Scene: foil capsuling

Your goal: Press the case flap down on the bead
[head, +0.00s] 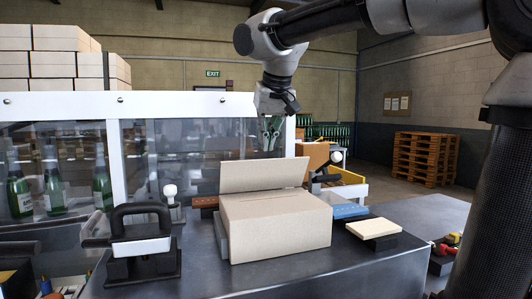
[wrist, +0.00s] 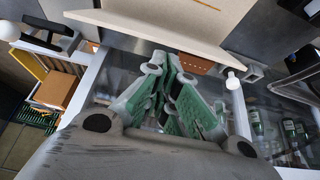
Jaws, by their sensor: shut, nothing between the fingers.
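The cardboard case (head: 278,229) stands on the dark worktop. In the wrist view the flap (wrist: 150,30) crosses the top of the picture. A thin orange line, seemingly the bead (wrist: 207,5), shows on the case beyond it. My gripper (head: 270,135) is shut and empty, pointing down above and behind the flap. Its green-padded fingers (wrist: 172,66) come close to the flap's edge in the wrist view; I cannot tell whether they touch.
A black-handled tool (head: 142,245) stands left of the case. A pale block (head: 373,227) and a blue piece (head: 347,210) lie to its right. A clear guard panel with a white frame (head: 112,160) stands behind, with green bottles (head: 52,185) beyond.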

